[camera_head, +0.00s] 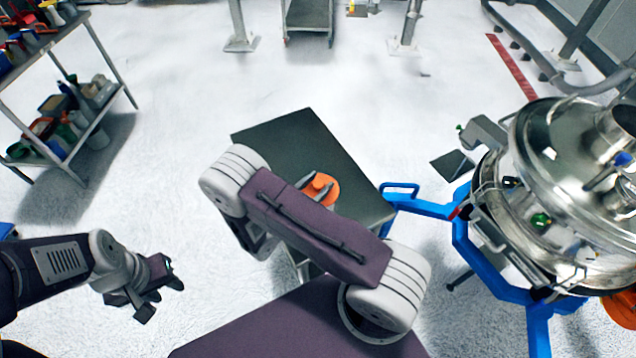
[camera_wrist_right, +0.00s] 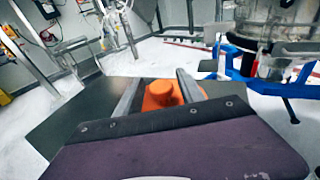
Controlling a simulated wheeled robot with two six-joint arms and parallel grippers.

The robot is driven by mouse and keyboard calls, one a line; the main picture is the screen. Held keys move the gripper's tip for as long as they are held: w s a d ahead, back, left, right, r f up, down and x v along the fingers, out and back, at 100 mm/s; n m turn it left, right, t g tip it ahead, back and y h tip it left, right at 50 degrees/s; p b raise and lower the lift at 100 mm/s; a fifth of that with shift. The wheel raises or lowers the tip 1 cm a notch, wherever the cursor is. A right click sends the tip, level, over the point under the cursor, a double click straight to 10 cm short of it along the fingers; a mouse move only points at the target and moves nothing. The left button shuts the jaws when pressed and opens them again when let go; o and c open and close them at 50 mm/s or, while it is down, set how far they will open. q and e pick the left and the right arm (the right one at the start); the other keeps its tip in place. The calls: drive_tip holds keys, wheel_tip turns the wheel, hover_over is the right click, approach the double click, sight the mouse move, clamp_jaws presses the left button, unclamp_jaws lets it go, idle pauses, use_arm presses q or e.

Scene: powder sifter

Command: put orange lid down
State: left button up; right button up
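The orange lid (camera_head: 324,188), a disc with a raised knob, sits over the dark-topped table in the head view, partly hidden by my right arm. In the right wrist view the lid (camera_wrist_right: 161,96) shows between the two fingers of my right gripper (camera_wrist_right: 160,85). The fingers stand apart on either side of the knob and look open; contact with the lid is hard to see. The right gripper (camera_head: 312,187) is mostly hidden behind its arm in the head view. My left gripper (camera_head: 152,287) hangs at lower left, away from the table, with no object visible in it.
The dark table top (camera_head: 290,135) is bare around the lid. A steel sifter (camera_head: 570,170) on a blue frame (camera_head: 465,250) stands close at its right. A shelf cart (camera_head: 70,105) with containers is at upper left. Open floor lies between.

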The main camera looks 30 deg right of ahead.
drive_tip(key=shift+a+r+p, duration=0.15)
drive_tip(key=shift+r+p, duration=0.15)
drive_tip(key=shift+r, duration=0.15)
drive_tip(key=b+v, duration=0.3)
drive_tip(key=v, duration=0.8)
drive_tip(key=s+d+f+m+g+y, duration=0.1)
drive_tip(key=s+d+m+g+y, duration=0.1)
drive_tip(key=s+m+g+y, duration=0.35)
drive_tip(key=s+d+f+m+g+y, duration=0.1)
drive_tip(key=s+d+m+g+y, duration=0.2)
drive_tip(key=s+m+g, duration=0.4)
drive_tip(key=w+a+r+m+t+y, duration=0.2)
drive_tip(key=m+t+y, duration=0.4)
drive_tip(key=m, duration=0.5)
drive_tip(key=w+r, duration=0.1)
drive_tip(key=w, duration=0.1)
drive_tip(key=shift+w+a, duration=0.25)
drive_tip(key=shift+w, duration=0.1)
drive_tip(key=shift+r+t, duration=0.2)
drive_tip(key=shift+t, duration=0.05)
